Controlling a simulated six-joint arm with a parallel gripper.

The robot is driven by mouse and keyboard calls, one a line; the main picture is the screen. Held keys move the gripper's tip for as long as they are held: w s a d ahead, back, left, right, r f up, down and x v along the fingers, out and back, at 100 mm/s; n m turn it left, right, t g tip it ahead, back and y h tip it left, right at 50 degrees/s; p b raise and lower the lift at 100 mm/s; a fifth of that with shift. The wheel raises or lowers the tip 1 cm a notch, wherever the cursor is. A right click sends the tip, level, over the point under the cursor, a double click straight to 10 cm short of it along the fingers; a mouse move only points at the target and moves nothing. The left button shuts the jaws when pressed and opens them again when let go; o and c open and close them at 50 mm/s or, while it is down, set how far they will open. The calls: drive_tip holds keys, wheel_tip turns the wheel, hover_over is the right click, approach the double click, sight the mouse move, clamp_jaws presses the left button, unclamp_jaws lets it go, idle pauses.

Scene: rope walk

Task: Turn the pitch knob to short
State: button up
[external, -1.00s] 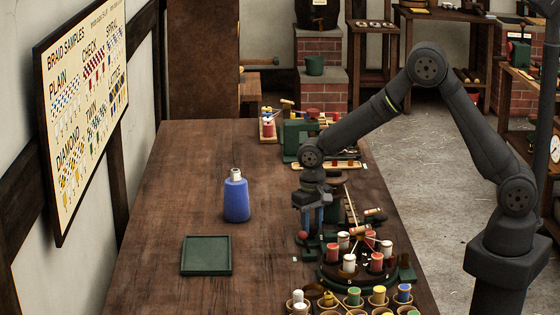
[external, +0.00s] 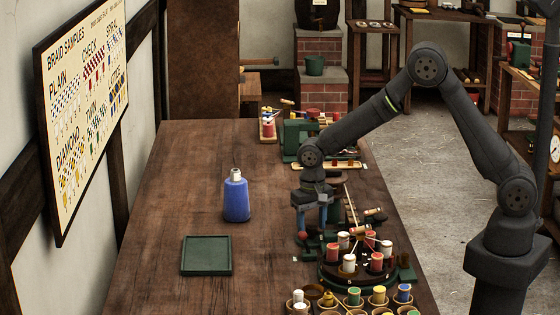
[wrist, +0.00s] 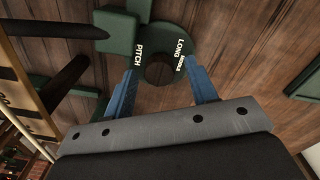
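The pitch knob (wrist: 159,70) is a dark round knob on a green dial plate (wrist: 150,38), seen in the wrist view. The plate has white lettering reading PITCH, LONG and a smaller word that looks like MIDDLE. No SHORT label can be seen. My gripper (wrist: 163,78) has its two blue fingers spread, one on each side of the knob, with gaps between them and it. In the external view my gripper (external: 312,232) points down beside the braiding machine's round carrier table, and the knob cannot be made out there.
Red and white bobbins (external: 376,262) stand on the round machine just right of my gripper. Small cups of coloured bobbins (external: 378,298) are in front. A blue bottle (external: 236,200) and a green tray (external: 206,256) stand left, with bare tabletop around them.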

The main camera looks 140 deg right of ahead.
sight(311, 227)
wheel_tip(311, 227, up, 17)
drive_tip(key=shift+r, duration=0.2)
idle(0.5)
drive_tip(key=shift+w+f, duration=0.1)
idle(0.4)
wheel_tip(311, 227, down, 17)
drive_tip(key=shift+f, duration=0.15)
idle(0.4)
